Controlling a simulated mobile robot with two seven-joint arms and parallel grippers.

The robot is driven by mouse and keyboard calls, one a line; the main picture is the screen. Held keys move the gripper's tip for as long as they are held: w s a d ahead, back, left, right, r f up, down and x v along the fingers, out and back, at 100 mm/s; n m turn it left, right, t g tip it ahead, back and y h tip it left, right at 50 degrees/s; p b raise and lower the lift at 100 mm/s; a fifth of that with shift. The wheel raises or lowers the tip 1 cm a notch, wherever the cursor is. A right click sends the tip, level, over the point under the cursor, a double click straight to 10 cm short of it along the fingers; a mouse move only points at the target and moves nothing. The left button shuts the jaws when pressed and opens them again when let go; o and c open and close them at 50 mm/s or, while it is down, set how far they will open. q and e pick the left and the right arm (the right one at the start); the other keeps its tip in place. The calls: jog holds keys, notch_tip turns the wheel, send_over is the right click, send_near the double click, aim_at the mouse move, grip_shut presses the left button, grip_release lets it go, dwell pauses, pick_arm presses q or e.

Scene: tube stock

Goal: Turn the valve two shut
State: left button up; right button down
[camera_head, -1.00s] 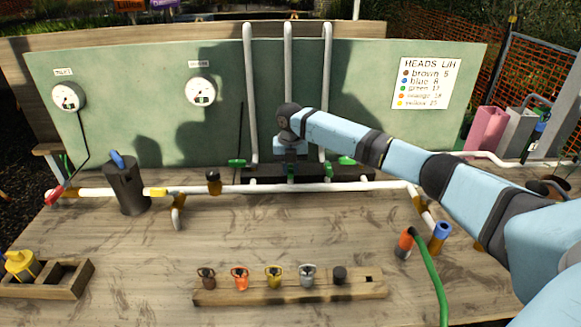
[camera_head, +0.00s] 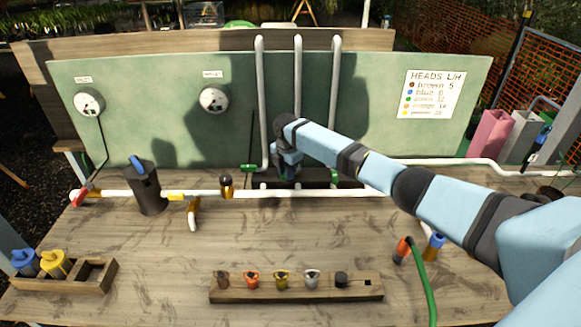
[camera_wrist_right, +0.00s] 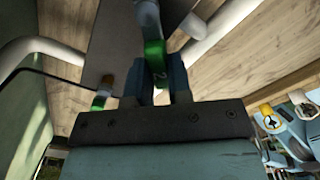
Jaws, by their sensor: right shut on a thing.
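Valve two is on the middle white riser pipe (camera_head: 298,80). Its green handle (camera_wrist_right: 154,58), marked with a 2, shows in the right wrist view between the fingers of my right gripper (camera_wrist_right: 156,88), which is shut on it. In the head view my right gripper (camera_head: 287,172) is at the foot of the middle riser and hides most of this valve. The green handle of the left riser's valve (camera_head: 248,168) points left. A bit of green (camera_head: 334,178) shows at the right riser, partly behind my arm. My left gripper is not in view.
A white horizontal pipe (camera_head: 300,193) runs along the bench in front of the risers. A dark cylinder (camera_head: 147,190) stands at left. A wooden rack (camera_head: 225,296) with several coloured heads lies in front. A green hose (camera_head: 427,280) is at right.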

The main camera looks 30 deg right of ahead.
jog(key=shift+w+r+m+p, duration=0.15)
jog(key=shift+w+m+p, duration=0.25)
jog(key=shift+m, duration=0.5)
jog(key=w+m, duration=0.1)
jog(key=m, duration=0.1)
jog(key=shift+w+m, duration=0.1)
jog(key=shift+m, duration=0.3)
jog(key=m, duration=0.1)
jog(key=w+m, duration=0.1)
jog(key=m, duration=0.1)
jog(key=shift+w+d+p, duration=0.2)
jog(key=shift+d+p, duration=0.05)
jog(key=shift+p, duration=0.1)
jog(key=shift+w+d+m, duration=0.15)
jog(key=shift+m, duration=0.35)
jog(key=c, duration=1)
grip_release()
jog(key=shift+c, duration=0.2)
